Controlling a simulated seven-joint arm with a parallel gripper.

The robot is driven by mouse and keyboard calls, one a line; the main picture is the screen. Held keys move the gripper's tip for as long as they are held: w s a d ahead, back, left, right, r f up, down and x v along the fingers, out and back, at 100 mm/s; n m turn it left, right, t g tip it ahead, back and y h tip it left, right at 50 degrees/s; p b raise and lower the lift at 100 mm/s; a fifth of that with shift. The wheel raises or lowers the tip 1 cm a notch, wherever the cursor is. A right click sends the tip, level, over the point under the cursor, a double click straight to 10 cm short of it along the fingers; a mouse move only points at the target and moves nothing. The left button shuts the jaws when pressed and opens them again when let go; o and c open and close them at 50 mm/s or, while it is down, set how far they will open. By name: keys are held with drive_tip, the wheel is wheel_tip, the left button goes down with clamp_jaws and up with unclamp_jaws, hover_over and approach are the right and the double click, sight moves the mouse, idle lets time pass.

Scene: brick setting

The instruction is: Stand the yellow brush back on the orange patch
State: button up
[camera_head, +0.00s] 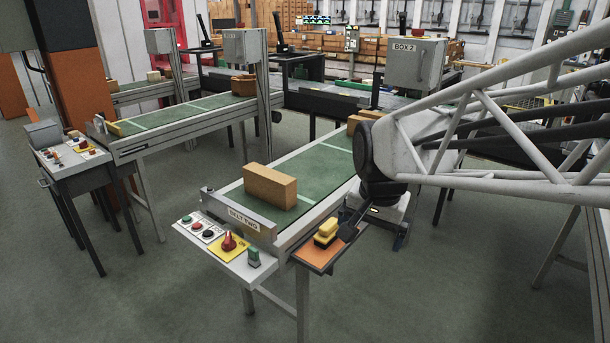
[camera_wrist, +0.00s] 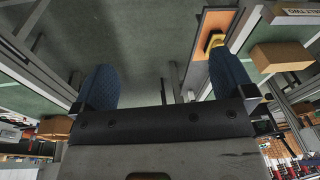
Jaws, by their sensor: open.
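The yellow brush (camera_head: 326,232) is a small block-like shape at the far part of the orange patch (camera_head: 318,259), on a small shelf beside the front belt. I cannot tell for sure whether it stands or lies. My gripper (camera_head: 374,236) is open and empty, to the right of the brush, with its left finger close to the shelf's edge. In the wrist view, my two blue fingers (camera_wrist: 168,80) are wide apart with floor between them. The brush (camera_wrist: 214,42) and the orange patch (camera_wrist: 222,62) show by the right finger, which hides part of them.
A tan brick (camera_head: 270,187) sits on the green belt (camera_head: 316,175) behind the BELT TWO plate (camera_head: 240,222). A button panel (camera_head: 226,243) with a red knob and a green-topped item is left of the patch. Open floor lies at the right.

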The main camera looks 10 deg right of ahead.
drive_tip(key=s+f+n, duration=0.2)
drive_tip(key=s+n, duration=0.4)
drive_tip(key=s, duration=0.7)
drive_tip(key=shift+n+t, duration=0.3)
drive_tip(key=shift+n, duration=0.1)
drive_tip(key=shift+a, duration=0.1)
idle(0.4)
